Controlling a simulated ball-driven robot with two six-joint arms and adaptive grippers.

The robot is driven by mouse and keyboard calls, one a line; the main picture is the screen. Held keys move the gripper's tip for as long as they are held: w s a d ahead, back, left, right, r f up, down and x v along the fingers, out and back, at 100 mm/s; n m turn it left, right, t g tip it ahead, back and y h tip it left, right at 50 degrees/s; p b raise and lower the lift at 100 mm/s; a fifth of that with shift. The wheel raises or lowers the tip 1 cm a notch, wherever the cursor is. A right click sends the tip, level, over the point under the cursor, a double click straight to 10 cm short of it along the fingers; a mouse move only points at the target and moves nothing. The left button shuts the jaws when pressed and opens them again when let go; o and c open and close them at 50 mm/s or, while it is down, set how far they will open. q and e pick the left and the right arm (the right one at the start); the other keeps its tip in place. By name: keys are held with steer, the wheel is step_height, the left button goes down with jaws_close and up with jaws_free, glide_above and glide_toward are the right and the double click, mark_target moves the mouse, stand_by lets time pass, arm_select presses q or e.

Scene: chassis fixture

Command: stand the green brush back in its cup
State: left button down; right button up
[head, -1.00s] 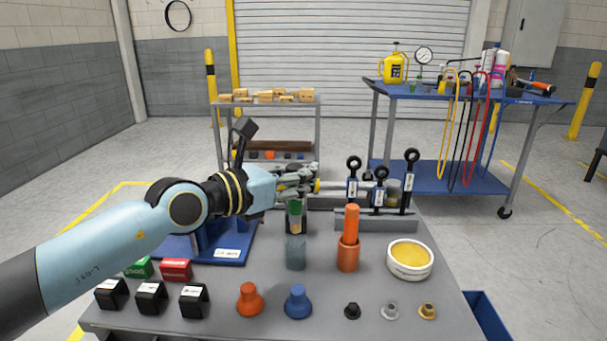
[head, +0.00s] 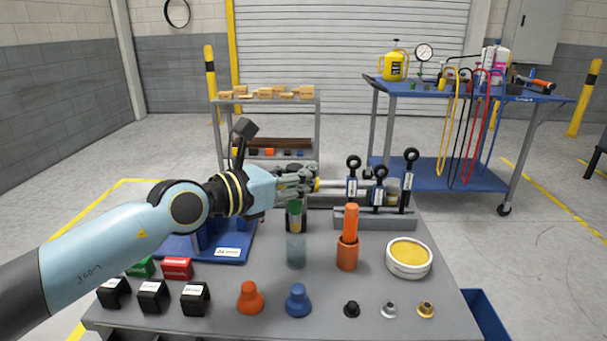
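My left gripper (head: 300,182) reaches in from the left over the middle of the bench, its fingers pointing right. A green piece that looks like the green brush (head: 295,209) shows upright just below the fingers, with a pale lower part and dark parts around it. I cannot tell whether the fingers are closed on it. A grey-green cup (head: 296,252) stands on the bench below and in front of it; its inside is hard to see. My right gripper is out of view.
An orange brush (head: 350,219) stands in an orange cup (head: 347,254) to the right. A white round dish (head: 408,272) with yellow content is farther right. A grey rack (head: 368,221) with black-ringed tools stands behind. Orange and blue knobs (head: 298,301) sit in front.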

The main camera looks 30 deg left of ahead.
arm_select(q)
steer(key=shift+f+b, duration=1.8)
steer(key=shift+f, duration=0.45)
steer(key=c, duration=1.3)
jaws_free()
steer(key=shift+s+a+r+p, duration=0.15)
steer(key=shift+s+r+p, duration=0.3)
steer(key=shift+r+p, duration=0.45)
steer(key=s+r+p, duration=0.2)
steer(key=s+a+r+p, duration=0.1)
steer(key=s+r+p, duration=0.1)
steer(key=p, duration=0.1)
